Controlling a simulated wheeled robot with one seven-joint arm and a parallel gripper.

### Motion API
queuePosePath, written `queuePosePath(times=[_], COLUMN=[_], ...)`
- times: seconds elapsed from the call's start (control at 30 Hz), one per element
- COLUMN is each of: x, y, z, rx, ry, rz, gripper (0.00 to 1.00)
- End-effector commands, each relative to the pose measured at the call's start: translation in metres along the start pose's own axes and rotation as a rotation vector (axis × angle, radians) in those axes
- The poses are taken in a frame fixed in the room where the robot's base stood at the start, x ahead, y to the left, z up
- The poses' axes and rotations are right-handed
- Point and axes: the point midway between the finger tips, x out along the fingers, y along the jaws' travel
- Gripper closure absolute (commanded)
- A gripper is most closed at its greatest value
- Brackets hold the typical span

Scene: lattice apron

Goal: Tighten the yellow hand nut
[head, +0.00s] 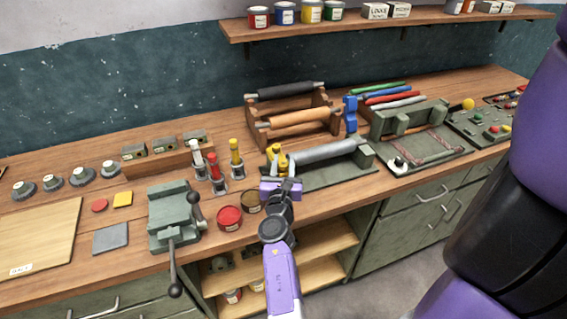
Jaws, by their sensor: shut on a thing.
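The yellow hand nut (277,154) shows at the left end of a grey roller (325,152), which lies in a dark green stand (345,175) on the bench. My gripper (279,170) reaches in from the front, its purple body just below and in front of the nut. It is shut on the yellow hand nut. My gripper's body partly covers the nut and the fingertips, so the exact contact and the thread behind are hidden.
Close to the left stand red, white and yellow-topped tools (215,170), a red tin (229,217) and a green vise (172,215). Wooden racks with black and orange rollers (300,118) stand behind. Another green press (420,145) is to the right.

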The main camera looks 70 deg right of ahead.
Motion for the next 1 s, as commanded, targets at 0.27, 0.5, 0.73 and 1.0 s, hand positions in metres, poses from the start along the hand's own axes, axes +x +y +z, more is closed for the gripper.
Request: queuePosePath(times=[0.27,0.5,0.73,1.0], x=[0.0002,0.0002,0.0002,-0.0031], y=[0.0001,0.0,-0.0001,0.0005], z=[0.0003,0.0001,0.0,-0.0006], rx=[-0.001,-0.001,-0.001,0.0], ry=[-0.001,0.0,0.0,0.001], rz=[-0.007,-0.007,-0.007,-0.007], gripper=[1.0,0.65,0.47,0.47])
